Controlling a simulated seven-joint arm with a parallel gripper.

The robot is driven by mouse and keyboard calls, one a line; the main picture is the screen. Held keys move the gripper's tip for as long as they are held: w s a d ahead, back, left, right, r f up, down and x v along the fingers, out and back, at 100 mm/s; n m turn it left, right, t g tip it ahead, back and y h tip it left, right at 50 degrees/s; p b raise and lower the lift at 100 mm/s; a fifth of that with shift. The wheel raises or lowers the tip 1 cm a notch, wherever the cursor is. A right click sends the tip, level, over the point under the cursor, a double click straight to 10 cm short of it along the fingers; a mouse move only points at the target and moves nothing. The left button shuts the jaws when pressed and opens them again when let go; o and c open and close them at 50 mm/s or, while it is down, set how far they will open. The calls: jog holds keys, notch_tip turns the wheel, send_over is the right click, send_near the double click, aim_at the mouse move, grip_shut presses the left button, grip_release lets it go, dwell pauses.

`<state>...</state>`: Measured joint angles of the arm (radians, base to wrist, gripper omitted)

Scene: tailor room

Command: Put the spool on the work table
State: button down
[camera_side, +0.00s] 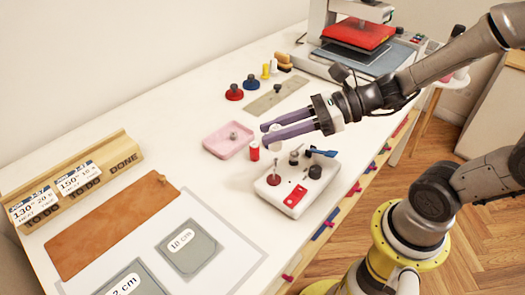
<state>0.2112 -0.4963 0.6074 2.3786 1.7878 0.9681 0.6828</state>
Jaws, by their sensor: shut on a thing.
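My gripper (267,133), with two long purple fingers, reaches in from the right above the work table (190,130). It is shut on a small white spool (275,129), which shows between the fingers near their tips and is partly hidden by the nearer finger. The held spool appears to be above the table, between the pink tray and the white device. A small red spool (254,151) stands upright on the table just below and left of the fingertips.
A pink tray (217,147) lies left of the gripper. A white device (311,189) with pegs and knobs stands below right. A heat press (355,35) is at the back. Red and blue knobs (234,92) stand behind. Brown leather (110,225) and grey templates (188,246) lie front left.

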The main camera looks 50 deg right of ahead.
aim_at(281, 142)
jog(key=d+n+g+y, duration=0.1)
jog(key=s+d+f+n+g+y, duration=0.1)
jog(key=g, duration=0.1)
jog(key=s+d+n+g, duration=0.1)
jog(key=n, duration=0.1)
jog(key=shift+s+f+y, duration=0.1)
jog(key=shift+f+y, duration=0.2)
jog(key=shift+y, duration=0.1)
jog(key=w+a+f, duration=0.1)
jog(key=w+f, duration=0.2)
jog(key=w, duration=0.1)
jog(key=w+a+f, duration=0.1)
jog(key=w+f, duration=0.2)
jog(key=w, duration=0.1)
jog(key=w+a+f, duration=0.2)
jog(key=w+f, duration=0.1)
jog(key=w, duration=0.1)
jog(key=shift+w, duration=0.2)
jog(key=shift+w+a+f, duration=0.1)
jog(key=shift+w+f, duration=0.05)
jog(key=shift+f, duration=0.15)
jog(key=shift+w+f, duration=0.1)
jog(key=shift+f, duration=1.5)
